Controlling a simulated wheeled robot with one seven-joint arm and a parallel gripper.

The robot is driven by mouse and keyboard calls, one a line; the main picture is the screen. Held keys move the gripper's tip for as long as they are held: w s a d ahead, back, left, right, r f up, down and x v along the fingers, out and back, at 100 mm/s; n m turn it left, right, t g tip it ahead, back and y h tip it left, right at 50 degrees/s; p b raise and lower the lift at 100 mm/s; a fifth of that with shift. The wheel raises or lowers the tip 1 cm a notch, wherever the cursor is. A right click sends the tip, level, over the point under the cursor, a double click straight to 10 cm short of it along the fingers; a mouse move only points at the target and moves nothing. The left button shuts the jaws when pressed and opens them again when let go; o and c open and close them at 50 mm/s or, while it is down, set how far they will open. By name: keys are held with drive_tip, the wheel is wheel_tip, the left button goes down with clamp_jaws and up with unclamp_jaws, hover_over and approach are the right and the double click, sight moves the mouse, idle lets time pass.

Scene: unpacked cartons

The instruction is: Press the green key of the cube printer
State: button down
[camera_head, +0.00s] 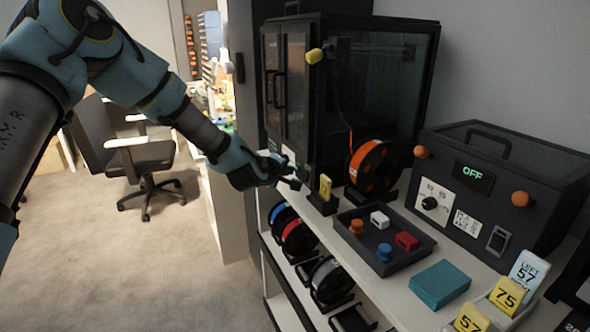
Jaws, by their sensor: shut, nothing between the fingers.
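The cube printer is probably the large black enclosure (383,85) with glazed doors at the back of the shelf. A small pale panel (289,154) with greenish marks sits low on its front. It is partly hidden by my arm, and I cannot make out a separate green key. My gripper (292,183) is just in front of and below this panel, at the shelf's left end. It is shut and looks empty. I cannot tell whether it touches the printer.
A yellow piece in a black holder (322,203) stands close right of my gripper. Beyond are a dark tray (386,264) of small coloured blocks, an orange spool (373,168), a black box (503,190) reading OFF and a teal box (439,287). Open floor (150,270) lies left.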

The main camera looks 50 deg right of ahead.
drive_tip(key=shift+w+a, duration=0.25)
drive_tip(key=shift+a, duration=0.55)
drive_tip(key=shift+w+a+b, duration=0.2)
drive_tip(key=shift+w+a, duration=0.1)
drive_tip(key=shift+a, duration=0.5)
drive_tip(key=shift+w+a+b, duration=0.25)
drive_tip(key=shift+w+a, duration=0.1)
drive_tip(key=shift+a, duration=0.4)
drive_tip(key=shift+w+a+b, duration=0.2)
drive_tip(key=shift+w+a, duration=0.1)
drive_tip(key=shift+a, duration=0.5)
drive_tip(key=w+a+m+y, duration=0.1)
drive_tip(key=w+a+y, duration=0.2)
drive_tip(key=a, duration=0.8)
drive_tip(key=w+a+m+y, duration=0.1)
drive_tip(key=w+a+y, duration=0.15)
drive_tip(key=a, duration=0.85)
drive_tip(key=w+a+y, duration=0.3)
drive_tip(key=a, duration=0.9)
drive_tip(key=s+a+r+g+y, duration=0.1)
drive_tip(key=s+a, duration=0.4)
drive_tip(key=a, duration=0.6)
drive_tip(key=s+a+r+g+y, duration=0.1)
drive_tip(key=s+a, duration=0.4)
drive_tip(key=a, duration=0.6)
drive_tip(key=shift+s+a+r+n+g+y, duration=0.3)
drive_tip(key=shift+s+a+r+n+y, duration=0.1)
drive_tip(key=shift+y, duration=0.35)
